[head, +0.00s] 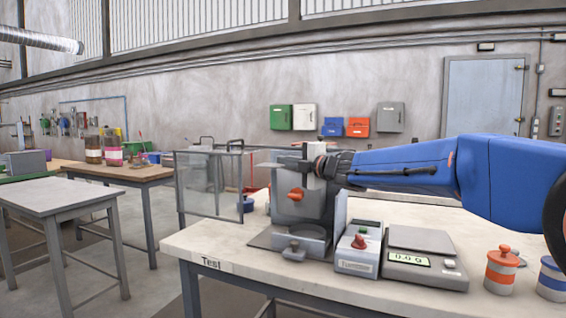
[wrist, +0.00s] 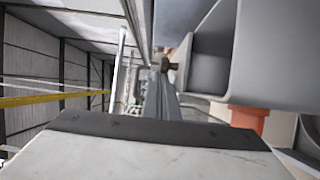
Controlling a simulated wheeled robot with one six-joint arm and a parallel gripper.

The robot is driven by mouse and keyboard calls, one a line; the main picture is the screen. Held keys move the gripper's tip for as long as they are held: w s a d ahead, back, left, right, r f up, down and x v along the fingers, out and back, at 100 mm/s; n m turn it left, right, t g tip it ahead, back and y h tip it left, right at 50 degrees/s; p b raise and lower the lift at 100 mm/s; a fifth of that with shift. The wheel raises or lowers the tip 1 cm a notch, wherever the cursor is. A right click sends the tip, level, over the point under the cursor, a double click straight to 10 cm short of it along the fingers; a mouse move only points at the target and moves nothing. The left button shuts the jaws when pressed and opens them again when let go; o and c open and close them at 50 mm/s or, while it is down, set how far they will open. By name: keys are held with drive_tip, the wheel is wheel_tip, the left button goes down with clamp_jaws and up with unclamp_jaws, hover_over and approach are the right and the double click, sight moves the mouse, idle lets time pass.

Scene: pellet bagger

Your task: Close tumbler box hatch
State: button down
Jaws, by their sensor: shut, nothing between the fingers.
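The tumbler box (head: 296,207) is a grey housing with an orange knob, standing on the test table. Its hatch (head: 208,186) is a clear panel in a thin grey frame. It stands open, swung out to the left of the box. My gripper (head: 284,161) is shut and empty, pointing left at the top of the box, to the right of the hatch. Whether it touches the box or hatch frame is unclear. The wrist view shows grey box walls (wrist: 270,55) close at the upper right; the fingertips are hard to make out there.
On the table (head: 235,268), a control box (head: 358,247) with a red knob and a scale (head: 425,258) stand right of the tumbler. An orange-banded jar (head: 501,270) and a blue-banded jar (head: 552,279) stand farther right. Another table (head: 60,195) is at left.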

drive_tip(key=s+d, duration=0.3)
drive_tip(key=d, duration=0.5)
drive_tip(key=shift+d, duration=0.15)
